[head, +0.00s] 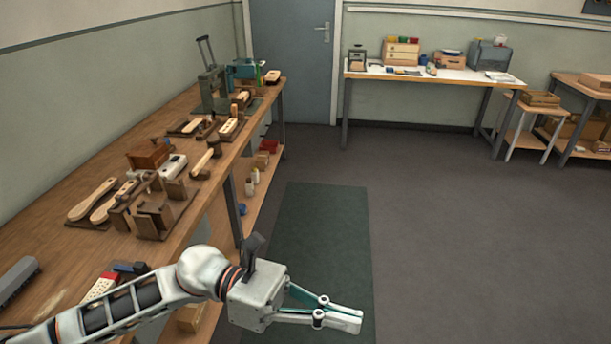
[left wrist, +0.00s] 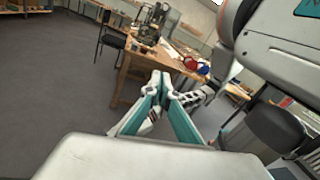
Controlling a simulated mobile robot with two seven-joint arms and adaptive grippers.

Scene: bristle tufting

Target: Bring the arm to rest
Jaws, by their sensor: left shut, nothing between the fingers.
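My left arm comes in from the lower left over the front of the workbench (head: 130,235). My left gripper (head: 358,319) is beyond the bench's right edge, above the floor and the dark green mat (head: 315,230). Its teal-lined fingers are shut with nothing between them and point right in the head view. In the left wrist view the two fingers (left wrist: 161,76) meet at their tips. The gripper touches no object. My right gripper is not seen in either view.
The bench holds wooden brush blanks (head: 92,199), a wooden fixture (head: 160,215), a mallet (head: 205,160) and a green machine (head: 214,88). A red-and-white item (head: 102,286) lies close to my forearm. A white-topped table (head: 430,75) stands at the back. The grey floor (head: 470,230) at right is clear.

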